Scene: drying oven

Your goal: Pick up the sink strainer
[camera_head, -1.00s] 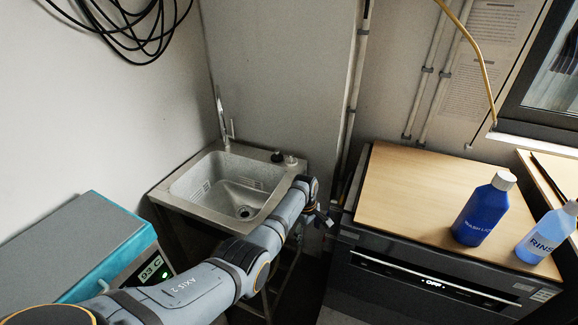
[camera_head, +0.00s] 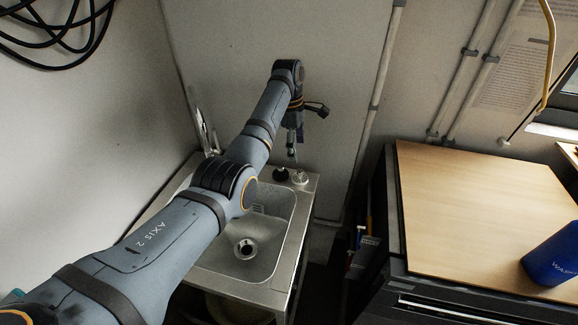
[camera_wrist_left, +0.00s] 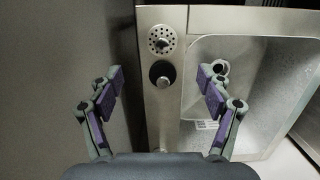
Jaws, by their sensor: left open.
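The sink strainer (camera_head: 300,178), a small silvery piece, sits on the back right corner of the steel sink rim. In the left wrist view it is a round perforated disc (camera_wrist_left: 161,39) with a small knob. A dark round plug (camera_head: 281,174) sits beside it; the plug (camera_wrist_left: 162,75) also shows in the left wrist view. My left gripper (camera_head: 292,150) hangs above this corner. In the left wrist view the left gripper (camera_wrist_left: 158,78) is open and empty, its fingers on either side of the plug's line, with the strainer farther up. My right gripper is not in view.
The sink basin (camera_head: 265,222) with its drain is below my left arm. The tap (camera_head: 205,130) stands at the sink's back left. A wall panel rises close behind the rim. A wooden top (camera_head: 480,210) with a blue bottle (camera_head: 553,255) is at the right.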

